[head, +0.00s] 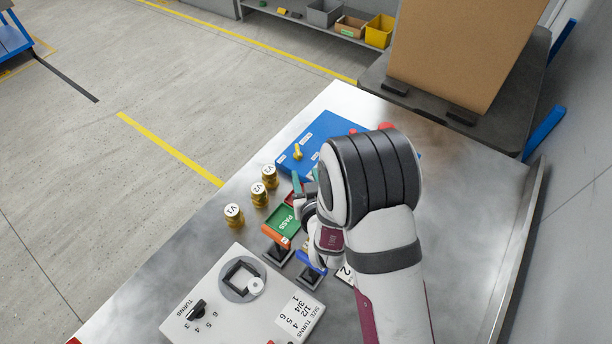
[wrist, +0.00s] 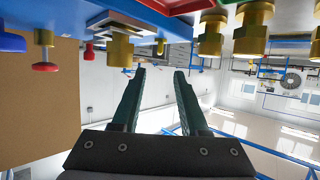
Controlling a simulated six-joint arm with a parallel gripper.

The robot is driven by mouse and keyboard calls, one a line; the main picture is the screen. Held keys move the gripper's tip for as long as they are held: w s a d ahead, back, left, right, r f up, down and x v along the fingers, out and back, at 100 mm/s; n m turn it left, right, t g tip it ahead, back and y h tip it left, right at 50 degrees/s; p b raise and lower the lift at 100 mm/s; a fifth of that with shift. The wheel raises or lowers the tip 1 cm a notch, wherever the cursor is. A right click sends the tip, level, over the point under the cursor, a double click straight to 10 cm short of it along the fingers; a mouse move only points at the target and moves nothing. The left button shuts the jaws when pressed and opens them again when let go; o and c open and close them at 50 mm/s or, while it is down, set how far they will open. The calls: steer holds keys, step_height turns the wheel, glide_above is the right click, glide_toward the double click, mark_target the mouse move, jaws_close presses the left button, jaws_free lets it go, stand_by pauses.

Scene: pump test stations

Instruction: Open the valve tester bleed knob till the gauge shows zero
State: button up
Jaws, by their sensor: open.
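The blue valve tester (head: 322,128) lies on the far part of the metal table, partly hidden behind my arm. I cannot tell which part is the bleed knob, and no gauge face is visible. My gripper (head: 306,180) is open and empty, low over the table just in front of the tester. In the wrist view my gripper (wrist: 160,71) has its two dark green fingers apart with nothing between them. That view appears upside down.
Brass valves marked V1 (head: 234,215), V2 (head: 259,195) and V3 (head: 270,176) stand left of my gripper. A green PASS tray (head: 285,220), an orange-handled stamp (head: 277,240) and a grey turns box (head: 240,300) are nearer. A cardboard box (head: 462,45) stands beyond the table.

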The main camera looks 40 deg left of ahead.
steer(key=a+n+g, duration=0.1)
steer(key=a, duration=0.2)
steer(key=s+a+n+g, duration=0.1)
steer(key=a+n+g, duration=0.1)
steer(key=a, duration=0.2)
steer(key=s+a+n+g+y, duration=0.1)
steer(key=a+n, duration=0.1)
steer(key=a, duration=0.2)
steer(key=shift+f+g, duration=0.3)
jaws_close()
steer(key=w+a+h, duration=0.2)
steer(key=w+h, duration=0.1)
steer(key=shift+a+f+n, duration=0.2)
steer(key=shift+f+n, duration=0.1)
steer(key=shift+f, duration=0.1)
steer(key=w+r+h, duration=0.2)
steer(key=w+h, duration=0.1)
step_height(320, 180, up, 4)
steer(key=m+t+h, duration=0.2)
steer(key=m+h, duration=0.3)
steer(key=m, duration=0.2)
glide_above(266, 173)
steer(key=s+a, duration=0.2)
steer(key=x, duration=1)
steer(key=shift+w+d, duration=0.1)
steer(key=shift+w, duration=0.2)
steer(key=shift+w+d+r, duration=0.15)
steer(key=shift+w+d, duration=0.75)
steer(key=shift+d, duration=0.05)
steer(key=shift+w+d, duration=0.4)
